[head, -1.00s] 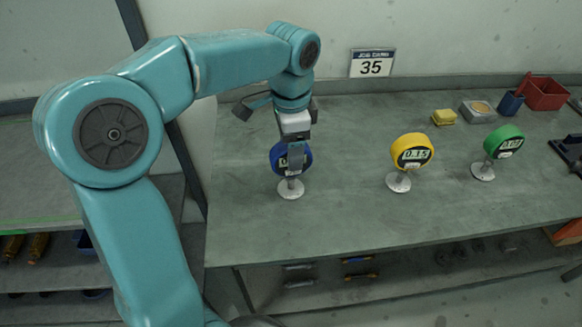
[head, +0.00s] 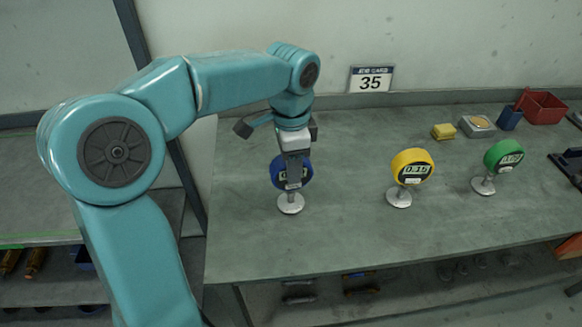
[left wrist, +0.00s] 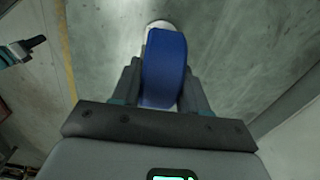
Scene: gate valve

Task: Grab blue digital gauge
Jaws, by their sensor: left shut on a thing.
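The blue digital gauge (head: 277,172) stands upright on its round pale base on the workbench, in the left part of the bench top. My left gripper (head: 292,174) reaches down from above and is shut on the gauge's round body, with a finger covering part of its display. In the left wrist view the blue gauge (left wrist: 164,68) sits between the two fingers of my left gripper (left wrist: 163,85), and its pale base shows beyond it. My right gripper is not in the head view.
A yellow gauge (head: 412,165) and a green gauge (head: 503,155) stand to the right on the workbench (head: 340,235). A yellow sponge-like block (head: 444,132), a grey box (head: 477,126), a blue cup (head: 509,118) and a red bin (head: 543,107) stand at the back right. A sign reading 35 (head: 370,79) is behind.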

